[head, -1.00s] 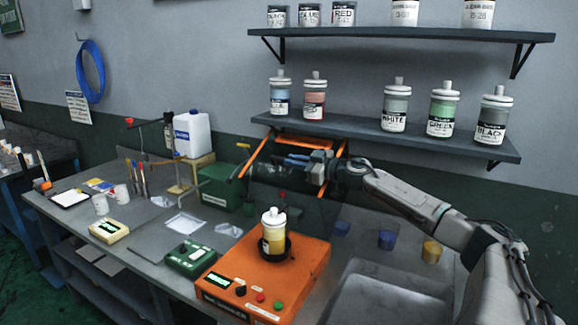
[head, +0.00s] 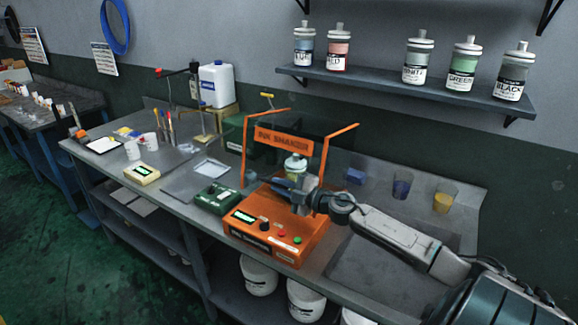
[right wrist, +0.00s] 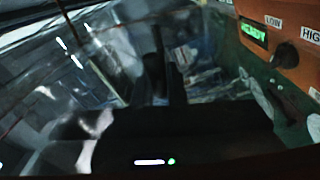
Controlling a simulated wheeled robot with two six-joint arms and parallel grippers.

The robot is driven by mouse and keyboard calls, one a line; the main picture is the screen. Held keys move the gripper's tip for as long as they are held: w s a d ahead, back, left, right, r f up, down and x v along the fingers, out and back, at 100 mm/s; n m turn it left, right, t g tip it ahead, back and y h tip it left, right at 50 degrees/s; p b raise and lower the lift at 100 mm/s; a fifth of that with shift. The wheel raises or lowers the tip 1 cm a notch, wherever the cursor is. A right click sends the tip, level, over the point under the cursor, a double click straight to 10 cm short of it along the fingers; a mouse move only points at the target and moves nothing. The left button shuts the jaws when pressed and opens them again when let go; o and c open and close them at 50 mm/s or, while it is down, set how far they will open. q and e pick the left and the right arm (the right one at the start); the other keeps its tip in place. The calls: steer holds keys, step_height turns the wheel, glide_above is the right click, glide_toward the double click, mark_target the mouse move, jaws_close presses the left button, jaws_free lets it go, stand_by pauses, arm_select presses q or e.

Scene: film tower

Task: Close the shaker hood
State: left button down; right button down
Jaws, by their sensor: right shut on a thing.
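The shaker hood (head: 285,139) is a clear box with orange edges and an orange "INK SHAKER" label. In the head view it is swung down in front of and around the bottle (head: 296,167) on the orange shaker base (head: 270,242). My right gripper (head: 286,186) is shut on the hood's lower front edge, just above the base; the arm and fingers hide the grip and any gap there. The base's control panel (right wrist: 285,45) shows at the top right of the blurred right wrist view. My left gripper is not in view.
A green scale-like box (head: 215,197) stands left of the base. A shelf (head: 420,88) with several ink bottles hangs above the bench. A white jug (head: 216,86) stands at the back.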

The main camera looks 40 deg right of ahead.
steer(key=shift+n, duration=0.9)
steer(key=f, duration=0.1)
steer(key=a+f+b, duration=0.1)
steer(key=f, duration=0.2)
steer(key=shift+s+a+f+b, duration=0.25)
steer(key=shift+a+f+b, duration=0.1)
steer(key=shift+a, duration=0.05)
steer(key=shift+s+a+f+n+b, duration=0.1)
steer(key=shift+a+f+n+b, duration=0.1)
steer(key=shift+f, duration=0.2)
steer(key=shift+a+f+n+b, duration=0.1)
steer(key=shift+f+b, duration=0.05)
steer(key=shift+f, duration=0.35)
steer(key=shift+s+f, duration=0.1)
steer(key=shift+f, duration=0.05)
steer(key=c, duration=1.5)
jaws_free()
steer(key=shift+d, duration=0.1)
